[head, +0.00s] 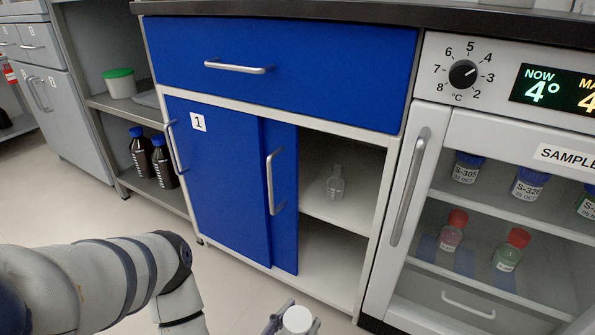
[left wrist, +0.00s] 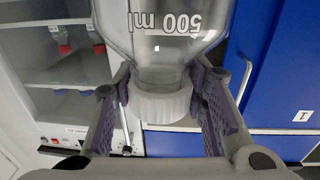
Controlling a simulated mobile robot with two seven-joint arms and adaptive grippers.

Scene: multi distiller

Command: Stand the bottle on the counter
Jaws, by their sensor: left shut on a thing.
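A clear glass bottle marked 500 ml (left wrist: 172,22) with a white cap fills the upper middle of the left wrist view. My left gripper (left wrist: 160,78) is shut on it, one purple-padded finger on each side of the neck and cap. In the head view only the white cap (head: 297,320) and the top of the left gripper (head: 288,320) show at the bottom edge, in front of the cabinet; the bottle's body is out of view there. The dark counter (head: 350,12) runs along the top, and only its front edge and a strip show. My right gripper is not in view.
A blue cabinet (head: 215,185) has its right part open, with a small clear bottle (head: 335,184) on the shelf. A sample fridge (head: 480,120) stands at right. Open shelves at left hold brown bottles (head: 150,158) and a green-lidded tub (head: 120,84). Floor in front is clear.

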